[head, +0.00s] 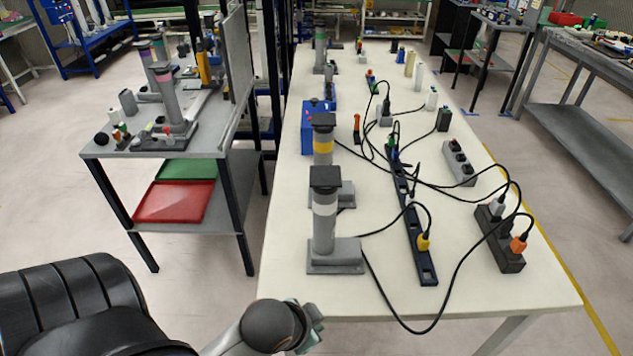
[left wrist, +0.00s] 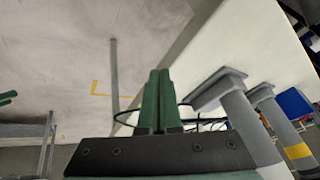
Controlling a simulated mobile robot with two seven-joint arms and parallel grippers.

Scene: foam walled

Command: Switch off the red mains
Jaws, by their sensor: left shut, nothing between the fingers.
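No switch clearly marked as the red mains can be made out in either view. The nearest grey post (head: 325,222), with a black cap and a pale band, stands near the white table's front left. Behind it is a post with a yellow band (head: 323,145). A dark strip (head: 415,232) holds a yellow plug, and a dark block (head: 499,240) at the right holds an orange plug. My left gripper (head: 312,318) is at the table's front left corner, apart from the posts. Its green fingers (left wrist: 156,98) are shut and empty. My right gripper is out of view.
Black cables loop across the white table (head: 390,298) and past its front edge. A blue box (head: 316,127) stands on its left side. A grey side table (head: 112,150) holds posts, one with a pinkish-red band. A black seat (head: 75,300) is at lower left.

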